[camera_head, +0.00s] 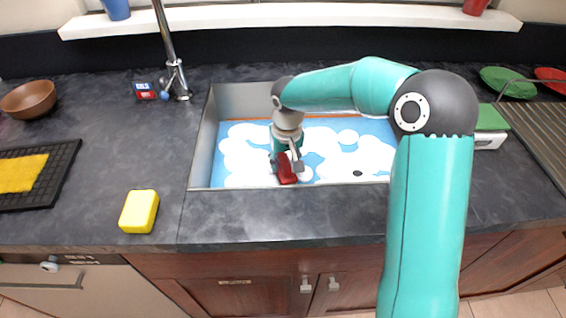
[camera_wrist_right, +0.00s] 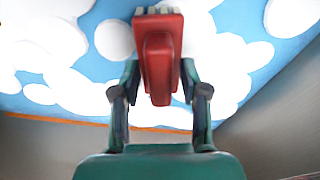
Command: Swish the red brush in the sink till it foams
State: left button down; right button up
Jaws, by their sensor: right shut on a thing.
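The sink (camera_head: 203,150) is set in the dark counter, with blue water and many white foam patches (camera_head: 345,165) in it. My right gripper (camera_head: 286,165) reaches down into the sink and is shut on the red brush (camera_head: 286,172). In the right wrist view the red brush (camera_wrist_right: 158,60) stands between the fingers of the gripper (camera_wrist_right: 160,95), its pale bristles at the far end against the foam and blue water. How deep the bristles sit cannot be told. My left gripper is not in view.
A faucet (camera_head: 176,75) stands at the sink's back left. A yellow sponge (camera_head: 139,211) lies on the counter to the left, near a black rack (camera_head: 65,165) with a yellow cloth (camera_head: 22,173) and a brown bowl (camera_head: 29,99). Green and red dishes (camera_head: 507,82) are at the right.

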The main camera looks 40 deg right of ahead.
notch_tip(320, 180, up, 23)
jog(key=p, duration=1.6)
jog(key=shift+f, duration=0.15)
jog(key=shift+f, duration=0.1)
